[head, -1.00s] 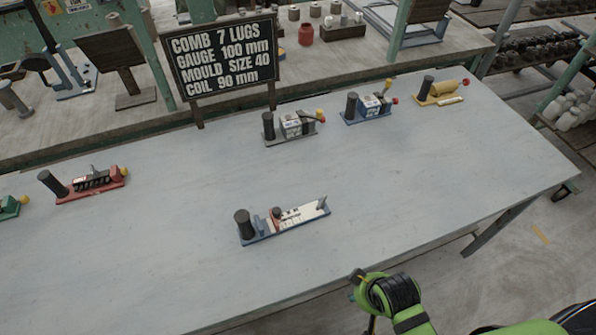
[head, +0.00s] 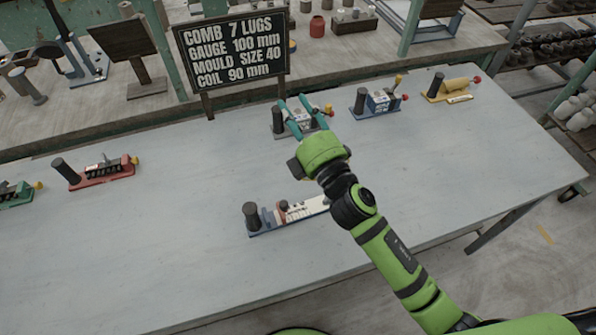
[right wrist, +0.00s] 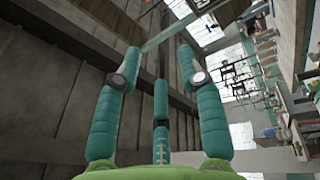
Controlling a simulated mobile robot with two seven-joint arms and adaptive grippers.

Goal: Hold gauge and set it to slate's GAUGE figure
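The slate (head: 232,50) reads COMB 7 LUGS, GAUGE 100 mm, MOULD SIZE 40, COIL 90 mm. The gauge (head: 305,209) lies on the middle of the table, with a blue base, a white scale, a black upright post at its left end and a brownish slider near the post. Its right end is hidden behind my right arm, and its scale figures are too small to read. My right gripper (head: 299,118) is open and empty, beyond the gauge, its teal fingers overlapping a grey device in the picture. The fingers also show spread in the right wrist view (right wrist: 160,70). My left gripper is not in view.
A grey-based device (head: 277,122), a blue one (head: 362,110) and a yellow one (head: 452,88) stand along the far right of the table (head: 180,240). Red (head: 100,177) and green (head: 18,193) devices stand at left. The table's front and right are bare.

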